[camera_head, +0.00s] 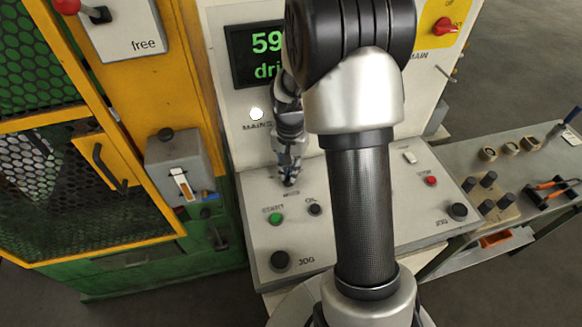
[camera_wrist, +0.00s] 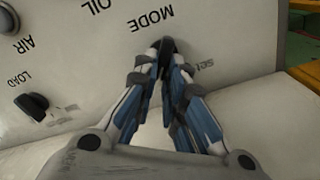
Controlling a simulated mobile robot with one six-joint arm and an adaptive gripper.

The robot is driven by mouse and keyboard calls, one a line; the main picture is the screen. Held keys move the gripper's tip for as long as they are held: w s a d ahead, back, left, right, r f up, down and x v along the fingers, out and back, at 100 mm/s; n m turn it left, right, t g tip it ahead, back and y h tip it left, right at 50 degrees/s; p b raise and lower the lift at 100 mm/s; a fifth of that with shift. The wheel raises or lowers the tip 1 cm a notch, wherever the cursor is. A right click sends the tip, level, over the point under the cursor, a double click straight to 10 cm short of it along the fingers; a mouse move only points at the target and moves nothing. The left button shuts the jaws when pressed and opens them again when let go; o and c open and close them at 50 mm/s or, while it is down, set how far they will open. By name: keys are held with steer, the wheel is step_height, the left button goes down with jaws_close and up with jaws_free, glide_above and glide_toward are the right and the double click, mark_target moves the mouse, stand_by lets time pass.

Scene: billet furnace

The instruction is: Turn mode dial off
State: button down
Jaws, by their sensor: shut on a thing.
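The mode dial (camera_wrist: 166,46) is a small dark knob under the MODE label in the wrist view, with the word "set" beside it. My gripper (camera_wrist: 166,66) has its two fingers closed on the dial, which is partly hidden between the fingertips. In the head view my gripper (camera_head: 289,181) reaches down to the sloped grey console (camera_head: 262,243), and the dial itself is hidden behind the fingers there. The dial's pointing direction cannot be told.
Near the gripper are the green START button (camera_head: 276,218), the OIL knob (camera_head: 315,209) and a black JOG knob (camera_head: 280,261). A display (camera_head: 254,55) stands behind. A yellow-framed mesh cage (camera_head: 60,190) is left, a tool bench (camera_head: 540,150) right. My arm hides the console's middle.

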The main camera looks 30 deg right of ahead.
steer(key=n, duration=0.2)
steer(key=n+p, duration=0.1)
steer(key=n, duration=0.3)
steer(key=shift+w+a+n+p, duration=0.25)
steer(key=shift+a+n+p, duration=0.05)
steer(key=shift+a+p, duration=0.1)
stand_by(0.3)
steer(key=c, duration=1.7)
jaws_free()
steer(key=shift+o, duration=0.2)
step_height(320, 180, up, 12)
